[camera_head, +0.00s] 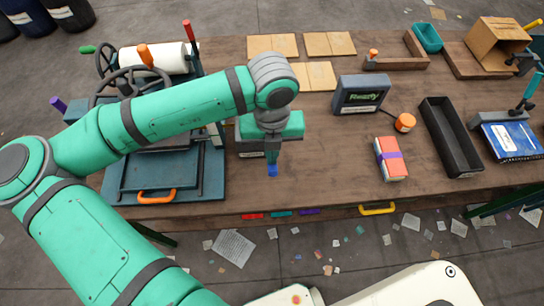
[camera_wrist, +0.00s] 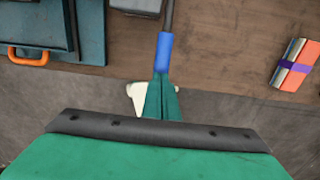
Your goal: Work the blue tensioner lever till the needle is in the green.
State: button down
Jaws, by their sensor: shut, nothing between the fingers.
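The blue grip of the tensioner lever (camera_head: 272,169) shows just below my gripper (camera_head: 272,156) in the head view. In the wrist view the lever's blue grip (camera_wrist: 164,53) sits on a dark rod at top centre, pointing toward the camera. My gripper's teal fingers (camera_wrist: 163,98) are shut and empty, and their tips overlap the near end of the grip in the picture. I cannot tell whether they touch it. A grey housing (camera_head: 250,147) behind the lever is mostly hidden by my gripper. No needle or green band can be made out.
A blue-grey press (camera_head: 140,175) with an orange handle (camera_head: 157,196) stands left of the lever. A grey box reading "Ready" (camera_head: 362,96), an orange button (camera_head: 404,122) and a banded card stack (camera_head: 391,158) stand right. The bench front between lever and stack is clear.

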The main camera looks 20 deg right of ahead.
jog(key=shift+f, duration=3.4)
notch_tip(320, 180, up, 14)
jog(key=shift+f, duration=0.25)
dwell(1.1)
dwell(0.6)
